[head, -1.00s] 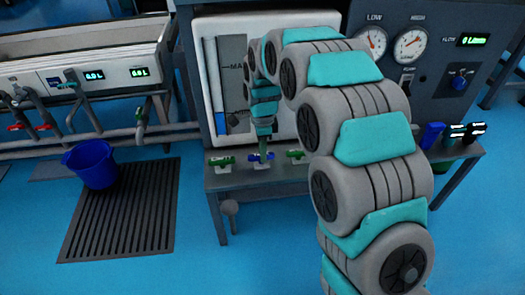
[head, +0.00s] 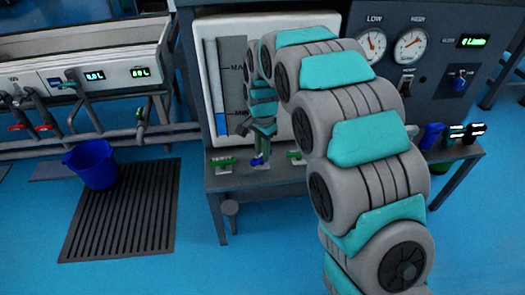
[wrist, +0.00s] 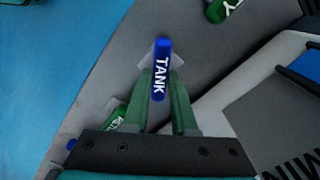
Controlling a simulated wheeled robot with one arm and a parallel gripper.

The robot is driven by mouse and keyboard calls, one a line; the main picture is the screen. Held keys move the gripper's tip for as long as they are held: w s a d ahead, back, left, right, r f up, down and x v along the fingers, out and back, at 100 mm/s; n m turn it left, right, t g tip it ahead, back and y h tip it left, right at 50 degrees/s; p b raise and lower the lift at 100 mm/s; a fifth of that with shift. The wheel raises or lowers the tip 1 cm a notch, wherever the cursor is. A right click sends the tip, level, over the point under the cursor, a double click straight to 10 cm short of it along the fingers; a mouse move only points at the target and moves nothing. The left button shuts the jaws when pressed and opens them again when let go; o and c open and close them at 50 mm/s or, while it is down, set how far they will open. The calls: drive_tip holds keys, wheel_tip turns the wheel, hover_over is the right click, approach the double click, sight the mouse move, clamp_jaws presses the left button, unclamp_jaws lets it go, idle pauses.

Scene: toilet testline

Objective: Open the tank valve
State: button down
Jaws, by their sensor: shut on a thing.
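In the head view the blue handle (head: 258,161) shows at the shelf's front, below my gripper (head: 262,140), and points roughly toward the camera. The handle's far end is partly hidden by my fingers.
Green valve handles stand left (head: 222,161) and right (head: 294,155) of the blue one on the grey shelf. Behind is a white tank panel (head: 290,115) with a level gauge. A blue bucket (head: 91,165) stands on a floor grate. The floor in front is clear.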

drive_tip(key=shift+n, duration=0.6)
drive_tip(key=c, duration=0.7)
unclamp_jaws()
drive_tip(key=shift+r, duration=0.1)
wheel_tip(320, 180, up, 6)
drive_tip(key=shift+w+r, duration=0.1)
drive_tip(key=shift+r, duration=0.65)
